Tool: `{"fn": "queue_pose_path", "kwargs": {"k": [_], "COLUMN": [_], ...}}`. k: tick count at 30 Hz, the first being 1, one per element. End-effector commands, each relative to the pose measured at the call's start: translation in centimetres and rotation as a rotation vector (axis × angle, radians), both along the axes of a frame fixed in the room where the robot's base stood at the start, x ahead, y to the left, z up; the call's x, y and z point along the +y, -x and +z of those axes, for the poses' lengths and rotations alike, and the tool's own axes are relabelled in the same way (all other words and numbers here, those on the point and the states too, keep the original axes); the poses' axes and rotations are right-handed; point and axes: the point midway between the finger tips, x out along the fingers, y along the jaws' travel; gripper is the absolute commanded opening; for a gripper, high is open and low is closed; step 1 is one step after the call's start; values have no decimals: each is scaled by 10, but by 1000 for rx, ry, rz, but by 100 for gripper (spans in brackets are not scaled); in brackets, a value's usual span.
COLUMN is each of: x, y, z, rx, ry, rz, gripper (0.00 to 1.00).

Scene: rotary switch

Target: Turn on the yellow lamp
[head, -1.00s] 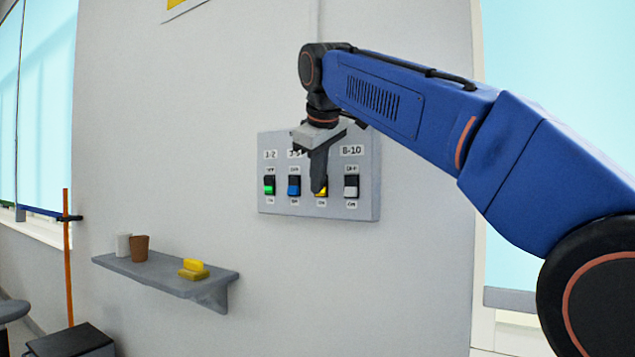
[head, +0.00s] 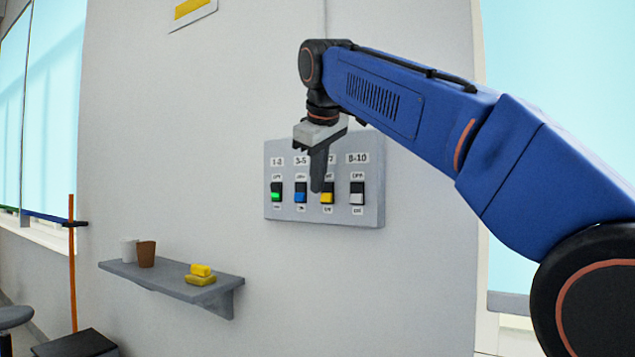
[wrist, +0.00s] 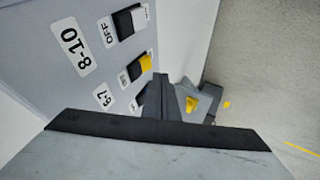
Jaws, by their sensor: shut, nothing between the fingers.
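A grey switch panel (head: 376,210) on the wall carries a row of rocker switches. The yellow rocker switch (head: 327,196) is third from the left. It also shows in the wrist view (wrist: 146,62). Its yellow part is on the lower half, with black above. My gripper (head: 316,189) is shut and empty, pointing down in front of the panel. In the head view its tip overlaps the space between the blue and yellow switches. In the wrist view the fingers (wrist: 160,88) are close beside the yellow switch; contact cannot be told. No lamp is in view.
A green switch (head: 276,196), a blue switch (head: 300,196) and a white switch (head: 357,198) share the panel. Below left, a wall shelf (head: 170,284) holds a white cup (head: 129,249), a brown cup (head: 147,254) and a yellow block (head: 200,275).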

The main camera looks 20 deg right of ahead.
Motion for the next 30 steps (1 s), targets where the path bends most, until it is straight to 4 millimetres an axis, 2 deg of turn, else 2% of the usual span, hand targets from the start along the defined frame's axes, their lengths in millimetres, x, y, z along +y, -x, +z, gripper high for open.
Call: {"fn": "queue_pose_path", "kwargs": {"k": [2,18,24,30], "x": [1,8,8,8], "y": [4,51,59,60], "z": [2,73,83,84], "rx": [-1,-1,0,0], "ry": [0,1,1,1], "rz": [-1,0,-2,-2], "gripper": [0,0,0,0]}}
